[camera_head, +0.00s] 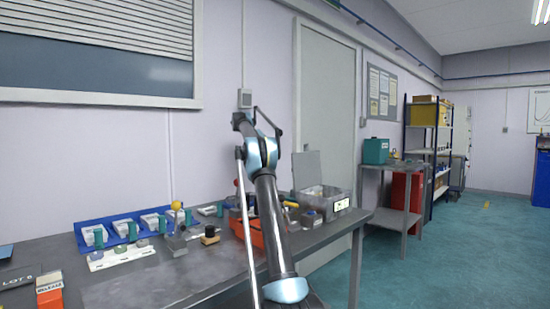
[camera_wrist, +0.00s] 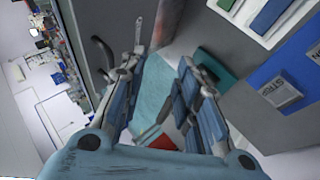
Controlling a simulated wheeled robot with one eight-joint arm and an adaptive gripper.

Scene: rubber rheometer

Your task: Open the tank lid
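A grey box-shaped tank (camera_head: 326,198) with a pale label stands at the right end of the grey bench in the head view. A flat grey panel (camera_head: 306,170) stands upright at its back left; I cannot tell whether this is its lid. My gripper (camera_wrist: 162,60) shows in the wrist view with its two blue-grey fingers apart and nothing visibly held between them. In the head view my arm rises in front of the bench and hides part of it; the gripper's fingers cannot be made out there. I cannot identify the tank in the wrist view.
The bench (camera_head: 150,285) holds blue trays (camera_head: 92,235), a white strip with round pieces (camera_head: 122,254), an orange-red bin (camera_head: 254,230) and a small box (camera_head: 49,290). A side table (camera_head: 391,216) carries a teal box (camera_head: 375,150). Open floor (camera_head: 480,255) lies at right.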

